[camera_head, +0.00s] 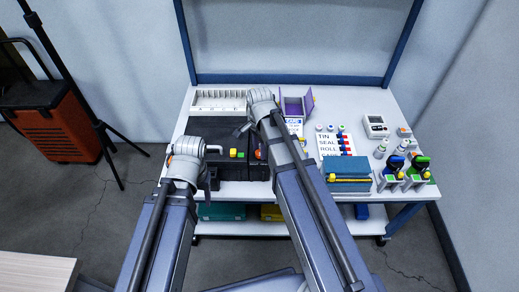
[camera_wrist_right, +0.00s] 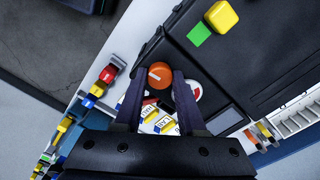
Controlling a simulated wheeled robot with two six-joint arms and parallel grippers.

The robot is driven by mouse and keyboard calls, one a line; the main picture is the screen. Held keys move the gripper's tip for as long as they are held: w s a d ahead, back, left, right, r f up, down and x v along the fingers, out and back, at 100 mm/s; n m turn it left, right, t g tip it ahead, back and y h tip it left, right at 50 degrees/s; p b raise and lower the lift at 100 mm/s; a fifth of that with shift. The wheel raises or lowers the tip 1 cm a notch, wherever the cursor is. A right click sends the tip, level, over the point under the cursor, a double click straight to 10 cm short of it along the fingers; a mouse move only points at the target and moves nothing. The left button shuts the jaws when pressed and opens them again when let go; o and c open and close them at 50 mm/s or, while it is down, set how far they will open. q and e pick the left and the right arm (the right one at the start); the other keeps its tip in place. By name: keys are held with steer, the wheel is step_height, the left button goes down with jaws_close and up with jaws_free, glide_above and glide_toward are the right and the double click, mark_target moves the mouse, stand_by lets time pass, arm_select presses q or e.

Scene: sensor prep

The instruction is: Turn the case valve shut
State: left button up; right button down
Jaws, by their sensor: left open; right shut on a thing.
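The black case (camera_head: 228,171) lies on the white table; its dark top also fills the upper right of the right wrist view (camera_wrist_right: 265,60). On it is an orange round valve knob (camera_wrist_right: 160,75) with a white mark. My right gripper (camera_wrist_right: 159,74) has its two dark fingers on either side of this knob and is shut on it. In the head view my right gripper (camera_head: 243,130) is over the case, its fingertips largely hidden by the arm. My left gripper (camera_head: 208,180) is open, low at the case's left side; its fingertips are hard to make out.
A yellow knob (camera_wrist_right: 221,16) with a green patch sits on the case near the valve. Right of the case are a label sheet (camera_head: 336,144), a blue box (camera_head: 346,165) and several small bottles. A white divided tray (camera_head: 218,99) and purple box (camera_head: 297,105) stand behind.

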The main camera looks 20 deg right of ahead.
mark_target(259, 152)
steer(key=m, duration=1.1)
steer(key=shift+m, duration=0.5)
stand_by(0.3)
steer(key=c, duration=0.5)
jaws_free()
steer(key=shift+r, duration=0.1)
step_height(259, 152, up, 8)
steer(key=p, duration=0.8)
